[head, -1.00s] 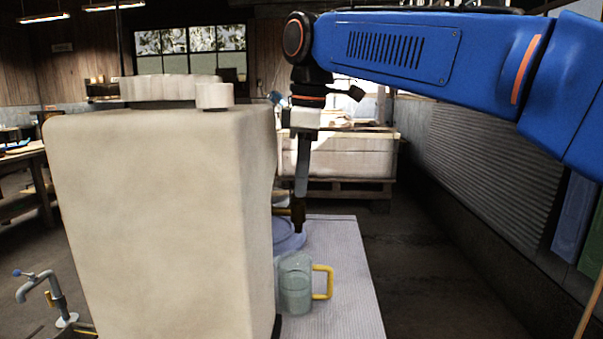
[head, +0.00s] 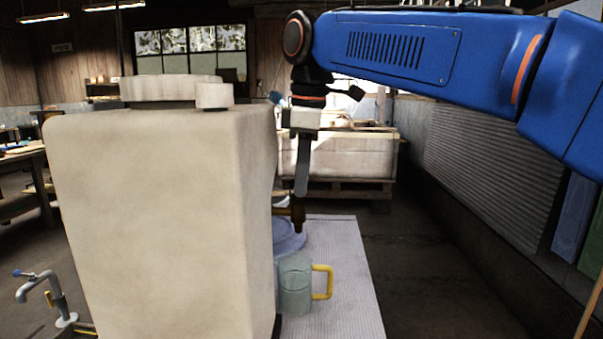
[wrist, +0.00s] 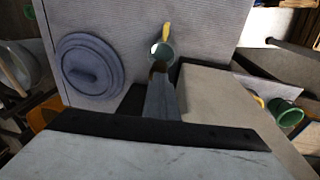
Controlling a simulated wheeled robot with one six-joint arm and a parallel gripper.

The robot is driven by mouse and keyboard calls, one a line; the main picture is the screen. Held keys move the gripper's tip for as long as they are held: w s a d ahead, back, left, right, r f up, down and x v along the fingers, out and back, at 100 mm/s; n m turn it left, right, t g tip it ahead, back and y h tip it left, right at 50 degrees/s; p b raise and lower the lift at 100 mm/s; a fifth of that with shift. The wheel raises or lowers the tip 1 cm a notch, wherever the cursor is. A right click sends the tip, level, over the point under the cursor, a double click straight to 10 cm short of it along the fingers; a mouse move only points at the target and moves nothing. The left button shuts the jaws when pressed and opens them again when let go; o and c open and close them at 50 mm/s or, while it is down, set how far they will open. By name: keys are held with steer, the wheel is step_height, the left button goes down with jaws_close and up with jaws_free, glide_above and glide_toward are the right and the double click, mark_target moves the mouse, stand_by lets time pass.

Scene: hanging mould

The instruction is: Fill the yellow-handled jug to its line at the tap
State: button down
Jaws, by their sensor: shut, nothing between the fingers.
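The translucent greenish jug (head: 295,287) with a yellow handle (head: 322,282) stands upright on the grey ribbed mat, beside the big beige tank (head: 160,210). In the wrist view the jug (wrist: 163,52) shows from above, below the brown tap tip (wrist: 158,68). Its fill line and water level cannot be made out. The brown tap (head: 297,213) sticks out from the tank's far right side, above and behind the jug. My gripper (head: 301,192) is shut and empty, pointing down just above the tap. Whether it touches the tap cannot be told.
A blue-grey round lid (head: 288,240) lies on the mat (head: 345,270). A second tap with a blue knob (head: 40,285) stands at lower left. A green vessel (wrist: 286,113) shows at right in the wrist view. The floor right of the mat is clear.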

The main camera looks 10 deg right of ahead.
steer(key=shift+w+f, duration=0.15)
steer(key=shift+f, duration=0.45)
step_height(320, 180, up, 13)
steer(key=s, duration=0.1)
steer(key=shift+s+d, duration=0.3)
steer(key=shift+d, duration=0.15)
steer(key=s+d+f+m+t, duration=0.1)
steer(key=s+d+f+m, duration=0.4)
steer(key=f, duration=0.9)
steer(key=s+d+f+m+t, duration=0.1)
steer(key=s+d+f+m, duration=0.4)
steer(key=d+f, duration=0.4)
steer(key=s+d+f+m+t, duration=0.1)
steer(key=s+d+f+m, duration=0.4)
steer(key=f, duration=1.4)
steer(key=s+d, duration=0.2)
steer(key=shift+s+f+m+h, duration=0.25)
steer(key=shift+s+m+h, duration=0.05)
steer(key=shift+m+h, duration=0.1)
